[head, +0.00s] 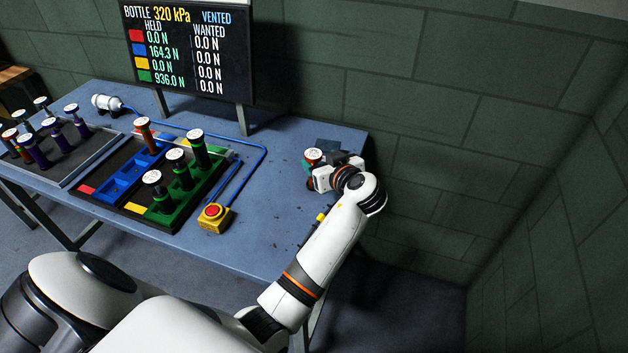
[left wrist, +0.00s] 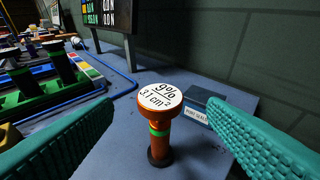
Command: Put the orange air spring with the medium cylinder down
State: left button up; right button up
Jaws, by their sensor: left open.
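An orange air spring (left wrist: 159,135) with a green band, dark foot and white cap printed "3.1 cm²" stands upright on the blue table. Its white cap (head: 313,155) shows at the table's right end in the head view, the body mostly hidden by my gripper. My left gripper (head: 312,170) is open there. In the left wrist view its teal fingers (left wrist: 160,112) stand either side of the spring, with gaps on both sides. Another orange-bodied spring (head: 146,134) stands in the blue row of the coloured tray. My right gripper is not in view.
A dark box (left wrist: 197,108) sits just behind the spring. The coloured tray (head: 182,227) holds several green springs; a grey rack (head: 66,180) with more springs is left of it. A yellow box with a red button (head: 214,217) and a blue hose lie right of the tray.

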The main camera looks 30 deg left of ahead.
aim_at(315, 156)
pick_arm(q)
jog(key=b+x, duration=0.1)
jog(key=x, duration=0.4)
jog(key=shift+w+f+b, duration=0.1)
jog(key=shift+f+b, duration=0.05)
jog(key=shift+b, duration=0.2)
jog(key=shift+a, duration=0.2)
grip_shut()
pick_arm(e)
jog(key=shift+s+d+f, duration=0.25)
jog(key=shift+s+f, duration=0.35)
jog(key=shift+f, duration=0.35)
